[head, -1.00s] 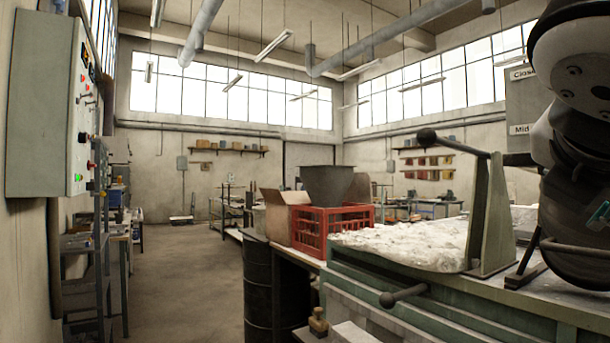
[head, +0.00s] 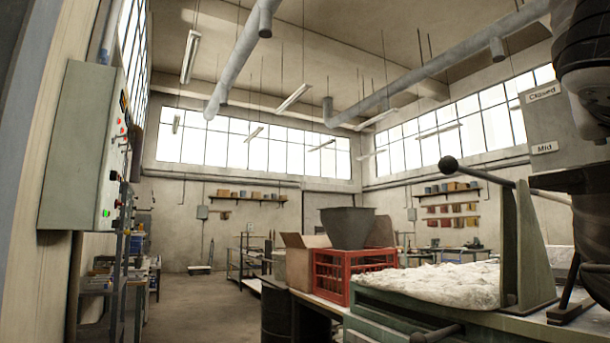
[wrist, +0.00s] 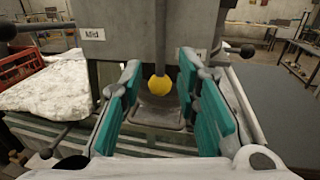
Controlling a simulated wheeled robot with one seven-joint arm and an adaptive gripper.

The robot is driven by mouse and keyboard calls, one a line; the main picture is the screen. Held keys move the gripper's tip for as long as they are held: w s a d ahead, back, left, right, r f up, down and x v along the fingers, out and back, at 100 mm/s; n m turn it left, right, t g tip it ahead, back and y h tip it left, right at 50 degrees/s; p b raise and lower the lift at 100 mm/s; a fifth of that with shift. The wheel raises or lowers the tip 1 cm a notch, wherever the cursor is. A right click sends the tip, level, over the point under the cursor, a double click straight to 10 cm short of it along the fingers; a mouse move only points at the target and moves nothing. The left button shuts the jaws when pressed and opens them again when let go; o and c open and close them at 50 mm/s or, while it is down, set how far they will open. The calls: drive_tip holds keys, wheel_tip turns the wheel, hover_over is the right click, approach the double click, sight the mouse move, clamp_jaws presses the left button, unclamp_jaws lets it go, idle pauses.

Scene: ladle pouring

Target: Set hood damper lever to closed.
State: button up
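The hood damper's grey panel (head: 562,118) stands at the right of the head view. It carries a "Closed" label (head: 543,92) above a "Mid" label (head: 545,147). In the wrist view the "Mid" label (wrist: 92,33) shows upper left, and a second label (wrist: 190,57) is partly covered. A dark lever hangs straight down there and ends in a yellow knob (wrist: 160,86). My gripper (wrist: 158,70) is open, with one teal-padded finger on each side of the knob in the picture. I see no contact. The lever is hidden in the head view.
A black-knobbed bar (head: 449,163) sticks out left of the panel above a white lumpy bed (head: 430,287). A red crate (head: 335,280) stands behind it under a dark bin (head: 347,228). A grey table (wrist: 285,110) lies to the right. Open floor shows left of the bench.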

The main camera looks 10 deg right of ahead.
drive_tip(key=shift+x, duration=2.1)
clamp_jaws()
